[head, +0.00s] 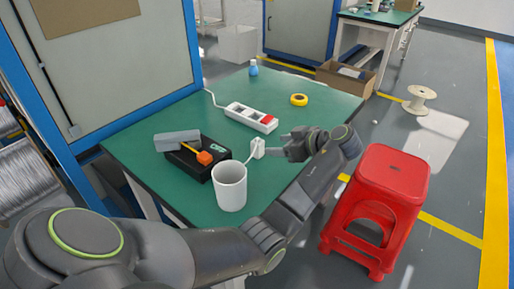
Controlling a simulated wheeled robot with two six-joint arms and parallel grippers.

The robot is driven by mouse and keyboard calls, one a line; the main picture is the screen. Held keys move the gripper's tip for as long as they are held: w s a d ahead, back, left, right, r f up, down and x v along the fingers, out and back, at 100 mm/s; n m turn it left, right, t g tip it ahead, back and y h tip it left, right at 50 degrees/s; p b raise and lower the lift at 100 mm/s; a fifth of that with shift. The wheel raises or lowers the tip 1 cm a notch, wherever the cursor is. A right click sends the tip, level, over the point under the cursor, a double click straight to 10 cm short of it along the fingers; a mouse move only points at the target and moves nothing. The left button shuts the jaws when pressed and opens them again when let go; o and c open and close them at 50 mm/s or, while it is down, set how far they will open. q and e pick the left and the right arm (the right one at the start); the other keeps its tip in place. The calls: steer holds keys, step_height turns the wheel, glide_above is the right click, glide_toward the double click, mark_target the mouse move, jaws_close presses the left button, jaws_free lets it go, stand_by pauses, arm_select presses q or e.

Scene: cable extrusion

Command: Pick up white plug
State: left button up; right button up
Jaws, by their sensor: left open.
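The white plug (258,149) is small and blocky, on or just above the green tabletop, right of the black box and behind the white cup. A thin white cord runs from it toward the box. My left gripper (281,146) reaches in from the right side of the table, with its dark fingertips pointing left at the plug. It is open. The tips are very close to the plug; I cannot tell whether they touch or straddle it. My right gripper is not in view.
A white cup (230,188) stands at the table's front. A black box (195,158) with an orange-yellow tool lies left of the plug. A white power strip (251,117), yellow tape (299,100) and blue bottle (253,68) are farther back. A red stool (384,200) stands right of the table.

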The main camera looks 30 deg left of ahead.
mark_target(262, 143)
arm_select(q)
steer(key=x, duration=0.4)
steer(key=shift+a, duration=0.15)
steer(key=x, duration=0.2)
steer(key=w+x, duration=0.1)
steer(key=x, duration=0.2)
steer(key=shift+a+f+p, duration=0.1)
steer(key=shift+a+p, duration=0.15)
steer(key=shift+p, duration=0.15)
steer(key=c, duration=1.1)
